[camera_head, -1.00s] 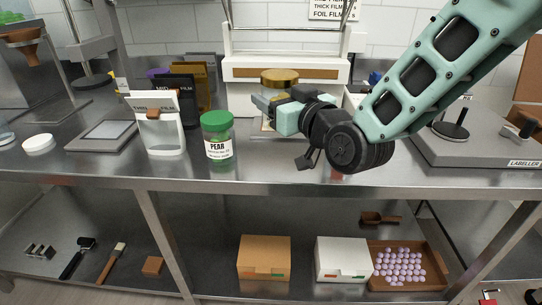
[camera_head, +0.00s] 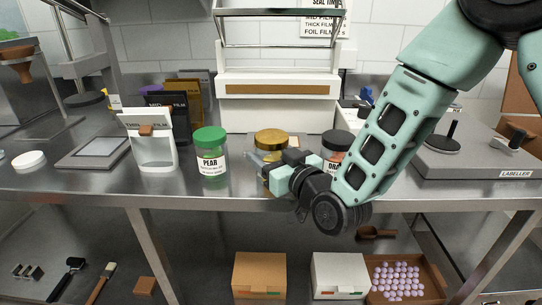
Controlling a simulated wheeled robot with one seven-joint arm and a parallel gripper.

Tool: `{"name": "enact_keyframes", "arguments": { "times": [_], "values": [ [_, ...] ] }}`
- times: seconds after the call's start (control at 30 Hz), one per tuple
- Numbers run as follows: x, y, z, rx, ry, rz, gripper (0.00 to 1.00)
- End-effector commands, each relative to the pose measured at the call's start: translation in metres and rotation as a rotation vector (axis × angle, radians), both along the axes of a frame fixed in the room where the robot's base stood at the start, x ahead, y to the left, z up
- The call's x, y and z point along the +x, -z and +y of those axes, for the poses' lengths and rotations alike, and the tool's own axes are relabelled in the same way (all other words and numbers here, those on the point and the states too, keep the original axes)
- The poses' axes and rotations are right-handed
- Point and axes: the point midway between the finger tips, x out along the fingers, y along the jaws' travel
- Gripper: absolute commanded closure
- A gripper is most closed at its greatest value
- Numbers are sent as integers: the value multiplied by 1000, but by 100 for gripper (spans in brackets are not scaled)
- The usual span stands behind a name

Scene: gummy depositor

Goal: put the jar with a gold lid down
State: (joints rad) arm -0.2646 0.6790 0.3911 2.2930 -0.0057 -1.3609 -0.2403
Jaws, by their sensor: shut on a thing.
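The jar with a gold lid (camera_head: 271,140) is near the front of the steel table, to the right of the jar with a green lid. My gripper (camera_head: 262,168) is at its front side, shut on it. The gripper hides much of the jar's lower body and its base, so I cannot tell whether it touches the table. The jar looks upright.
The green-lidded PEAR jar (camera_head: 211,160) stands to the left. A dark-lidded jar (camera_head: 337,146) stands to the right, partly behind my arm. A white sealing machine (camera_head: 277,85) is behind.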

Motion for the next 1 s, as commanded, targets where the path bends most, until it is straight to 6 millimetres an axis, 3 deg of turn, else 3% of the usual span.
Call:
{"name": "enact_keyframes", "arguments": {
  "times": [0.33,0.37,0.43,1.0],
  "values": [
    [0,4,0,0,0,-2,77],
    [0,4,0,0,0,-2,33],
    [0,2,0,1,0,-1,14],
    [4,5,1,1,0,-1,14]
  ]
}}
